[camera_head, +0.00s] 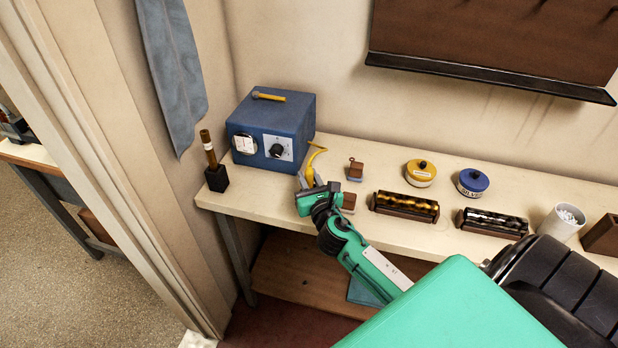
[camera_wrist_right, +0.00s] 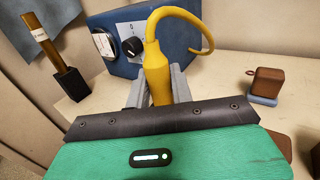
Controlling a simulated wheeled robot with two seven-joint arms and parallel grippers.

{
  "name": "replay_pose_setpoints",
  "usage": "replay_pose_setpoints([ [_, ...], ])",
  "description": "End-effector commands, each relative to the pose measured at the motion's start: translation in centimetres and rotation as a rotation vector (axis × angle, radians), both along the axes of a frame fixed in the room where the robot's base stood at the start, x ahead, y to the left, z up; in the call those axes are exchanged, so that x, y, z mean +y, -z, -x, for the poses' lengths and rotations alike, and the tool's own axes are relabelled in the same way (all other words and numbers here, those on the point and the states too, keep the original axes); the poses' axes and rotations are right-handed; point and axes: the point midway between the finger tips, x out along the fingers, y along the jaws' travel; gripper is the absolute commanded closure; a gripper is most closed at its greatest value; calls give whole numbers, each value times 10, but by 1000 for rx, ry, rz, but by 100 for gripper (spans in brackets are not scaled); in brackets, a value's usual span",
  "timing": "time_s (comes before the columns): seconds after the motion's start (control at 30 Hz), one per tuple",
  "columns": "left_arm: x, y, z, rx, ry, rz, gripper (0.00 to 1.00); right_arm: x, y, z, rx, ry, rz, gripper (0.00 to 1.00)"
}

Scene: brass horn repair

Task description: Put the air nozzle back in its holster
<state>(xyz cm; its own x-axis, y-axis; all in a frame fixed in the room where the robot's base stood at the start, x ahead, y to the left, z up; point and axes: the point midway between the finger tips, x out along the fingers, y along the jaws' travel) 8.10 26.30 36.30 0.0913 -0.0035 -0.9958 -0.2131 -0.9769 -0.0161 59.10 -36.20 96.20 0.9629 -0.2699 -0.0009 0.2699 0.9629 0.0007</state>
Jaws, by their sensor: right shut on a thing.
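My right gripper (camera_head: 306,183) is shut on the yellow air nozzle (camera_head: 311,162), just in front of the blue box. In the right wrist view the nozzle (camera_wrist_right: 157,78) stands upright between the two grey fingers (camera_wrist_right: 157,92). Its thin curved tube arches up and over to the right. The lower end of the nozzle is hidden behind my gripper. I cannot tell for sure which thing is the holster. A small black block (camera_head: 216,179) at the bench's left end holds a brown-handled tool (camera_head: 208,150). My left gripper is not in view.
The blue box (camera_head: 250,116) with a dial and a yellow stick (camera_head: 270,96) on top stands behind my gripper. On the pale bench (camera_head: 255,205), a small brown block (camera_head: 355,170), two round tins (camera_head: 420,172) and two dark racks (camera_head: 404,207) lie to the right.

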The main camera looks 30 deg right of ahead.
Motion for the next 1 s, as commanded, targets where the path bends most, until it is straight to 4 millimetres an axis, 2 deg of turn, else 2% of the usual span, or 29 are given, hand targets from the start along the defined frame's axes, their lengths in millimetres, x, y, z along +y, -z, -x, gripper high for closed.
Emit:
replay_pose_setpoints([
  [0.7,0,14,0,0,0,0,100,0,19,0,0,0,0,100],
  [0.73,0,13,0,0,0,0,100,0,18,0,0,0,0,71],
  [0.83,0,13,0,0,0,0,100,0,17,0,0,0,0,52],
  [1.0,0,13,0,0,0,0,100,0,17,0,0,0,0,52],
])
